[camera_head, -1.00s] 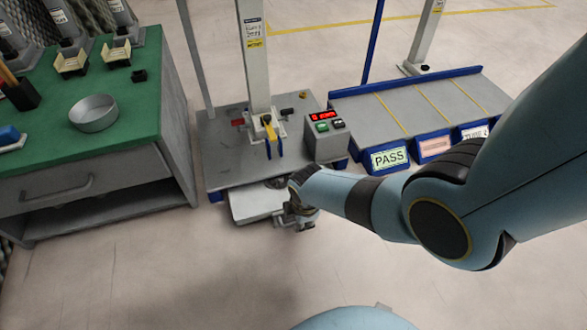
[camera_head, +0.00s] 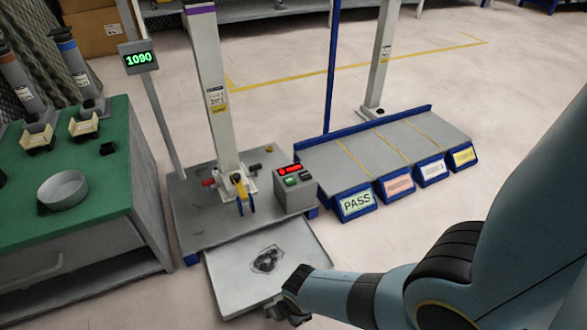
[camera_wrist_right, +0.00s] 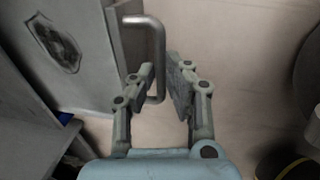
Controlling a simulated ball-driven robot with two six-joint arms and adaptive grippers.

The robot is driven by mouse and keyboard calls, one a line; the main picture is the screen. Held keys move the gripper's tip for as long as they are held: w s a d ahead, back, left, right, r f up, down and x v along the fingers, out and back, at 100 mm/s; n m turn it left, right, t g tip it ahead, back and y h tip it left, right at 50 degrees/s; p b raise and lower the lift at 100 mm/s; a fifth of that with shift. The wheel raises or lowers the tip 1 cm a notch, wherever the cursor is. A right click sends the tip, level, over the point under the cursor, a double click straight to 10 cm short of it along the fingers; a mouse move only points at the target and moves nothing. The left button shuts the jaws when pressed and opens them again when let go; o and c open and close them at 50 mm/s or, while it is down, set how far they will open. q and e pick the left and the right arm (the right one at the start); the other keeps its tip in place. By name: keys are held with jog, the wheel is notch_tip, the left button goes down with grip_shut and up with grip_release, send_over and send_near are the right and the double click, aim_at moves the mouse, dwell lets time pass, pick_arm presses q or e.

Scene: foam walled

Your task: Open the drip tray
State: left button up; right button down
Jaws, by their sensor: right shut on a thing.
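The drip tray (camera_head: 235,285) is a flat grey tray that sticks out from under the test stand's grey base plate (camera_head: 195,225), drawn well forward. A dark stained patch lies on its floor. In the right wrist view the tray (camera_wrist_right: 85,90) is at the left, and its silver bar handle (camera_wrist_right: 157,40) stands out from its edge. My right gripper (camera_wrist_right: 160,78) is shut on this handle, with one finger on each side of the bar. In the head view the gripper (camera_head: 285,312) is at the tray's front right edge, partly hidden by my wrist. My left gripper is not in view.
A green-topped workbench (camera_head: 105,190) with a round metal dish (camera_head: 62,190) stands at the left. A low sorting rack (camera_head: 400,150) with labelled bins, one reading PASS, is to the right. The floor in front of the tray is open.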

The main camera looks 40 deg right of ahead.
jog(key=c, duration=1.6)
grip_release()
jog(key=shift+c, duration=0.2)
notch_tip(320, 180, up, 12)
jog(key=s, duration=0.2)
jog(key=shift+a, duration=0.3)
jog(key=shift+s+f, duration=0.1)
